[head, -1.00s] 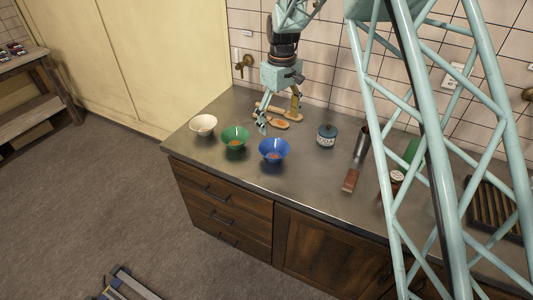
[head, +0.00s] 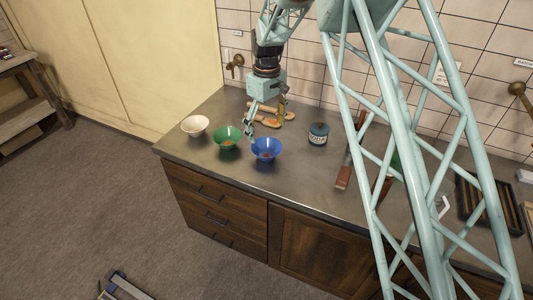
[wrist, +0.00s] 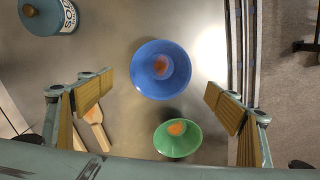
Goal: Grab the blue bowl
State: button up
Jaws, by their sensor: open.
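The blue bowl (head: 266,150) stands upright on the metal counter, with a small orange patch inside. It is at the right end of a row with a green bowl (head: 227,139) and a cream bowl (head: 195,126). My gripper (head: 265,118) is open and empty above the counter, just behind the blue bowl, apart from it. In the wrist view the blue bowl (wrist: 145,82) lies below and ahead, between the two spread fingers across the picture. The green bowl (wrist: 171,146) lies nearer the bottom edge there.
A dark blue labelled jar (head: 318,134) stands right of the blue bowl. Wooden utensils (head: 272,122) lie behind the bowls, near the tiled wall. A brown-handled tool (head: 343,175) lies farther right. The counter (head: 290,185) is clear in front of the blue bowl.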

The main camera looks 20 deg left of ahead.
aim_at(267, 149)
jog(key=shift+f, duration=2.65)
jog(key=shift+f, duration=2.6)
jog(key=c, duration=1)
